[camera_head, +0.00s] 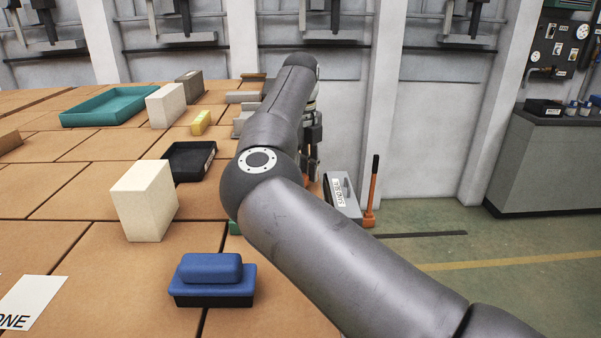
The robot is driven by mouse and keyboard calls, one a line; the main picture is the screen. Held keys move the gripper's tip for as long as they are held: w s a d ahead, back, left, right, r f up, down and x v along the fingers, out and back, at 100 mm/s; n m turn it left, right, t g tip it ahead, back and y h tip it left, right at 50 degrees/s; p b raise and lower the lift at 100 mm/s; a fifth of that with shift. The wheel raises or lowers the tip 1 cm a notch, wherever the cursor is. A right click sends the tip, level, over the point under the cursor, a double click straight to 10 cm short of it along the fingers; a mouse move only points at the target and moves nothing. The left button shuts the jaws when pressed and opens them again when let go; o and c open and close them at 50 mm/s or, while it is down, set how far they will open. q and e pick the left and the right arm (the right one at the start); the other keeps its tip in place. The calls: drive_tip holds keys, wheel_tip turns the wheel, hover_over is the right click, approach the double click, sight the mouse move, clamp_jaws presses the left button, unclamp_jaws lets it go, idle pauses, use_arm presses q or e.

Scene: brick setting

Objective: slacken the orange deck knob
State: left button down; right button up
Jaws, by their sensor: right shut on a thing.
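My right arm reaches in from the lower right across the table. Its dark gripper (313,165) is at the table's right edge, partly hidden behind the forearm. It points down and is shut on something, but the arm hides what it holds. I cannot make out an orange deck knob clearly anywhere; the area at the fingertips is small and mostly covered. My left gripper is not in view.
The brown tiled table (75,190) carries a blue block (212,270), cream bricks (145,200), a black tray (188,160) and a teal tray (108,106). A grey labelled box (341,196) and an orange dark-handled thing (370,195) stand beyond the right edge.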

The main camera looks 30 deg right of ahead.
drive_tip(key=shift+r, duration=0.1)
drive_tip(key=o, duration=1)
wheel_tip(320, 180, up, 12)
idle(0.5)
